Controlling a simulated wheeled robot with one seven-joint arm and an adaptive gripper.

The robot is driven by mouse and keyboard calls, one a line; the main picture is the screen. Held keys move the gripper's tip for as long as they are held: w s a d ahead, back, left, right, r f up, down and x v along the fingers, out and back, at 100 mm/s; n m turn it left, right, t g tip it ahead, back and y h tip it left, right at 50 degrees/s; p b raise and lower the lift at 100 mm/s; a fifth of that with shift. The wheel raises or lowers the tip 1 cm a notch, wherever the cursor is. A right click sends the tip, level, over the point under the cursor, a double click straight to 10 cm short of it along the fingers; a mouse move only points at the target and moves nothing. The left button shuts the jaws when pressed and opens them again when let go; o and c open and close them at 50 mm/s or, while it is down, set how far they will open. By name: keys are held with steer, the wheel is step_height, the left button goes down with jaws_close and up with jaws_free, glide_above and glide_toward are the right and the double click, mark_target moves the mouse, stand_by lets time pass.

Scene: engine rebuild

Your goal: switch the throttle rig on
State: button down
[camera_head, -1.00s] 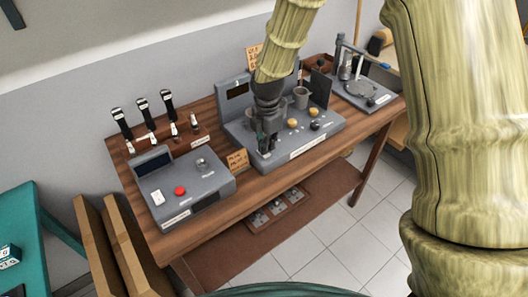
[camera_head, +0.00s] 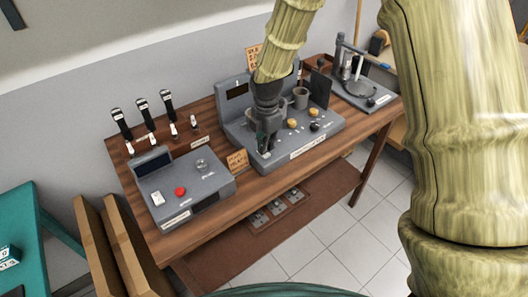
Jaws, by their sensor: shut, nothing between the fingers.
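My gripper (camera_head: 264,147) points down over the left front part of the middle grey rig (camera_head: 305,144), shut and empty. It hides that part of the panel, and I cannot tell whether its tips touch it. The middle rig has a raised back with a dark display (camera_head: 237,91), yellow knobs (camera_head: 292,123), a dark knob (camera_head: 314,126) and a grey cup (camera_head: 301,98). Another grey box (camera_head: 185,184) at the left has a white switch (camera_head: 158,199), a red button (camera_head: 180,191) and a knob. The labels are too small to read, so I cannot tell which is the throttle rig.
A third device (camera_head: 362,91) stands at the bench's right end. A small tan sign (camera_head: 237,160) stands between the left box and middle rig. Several black-handled tools (camera_head: 145,116) line the back. Brown panels (camera_head: 107,243) lean at the bench's left end.

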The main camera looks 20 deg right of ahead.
mark_target(266, 155)
steer(key=shift+f+b, duration=0.4)
steer(key=shift+f, duration=0.8)
stand_by(1.0)
steer(key=shift+w, duration=0.1)
steer(key=shift+r+p, duration=2.9)
steer(key=shift+r, duration=0.65)
steer(key=shift+f, duration=0.1)
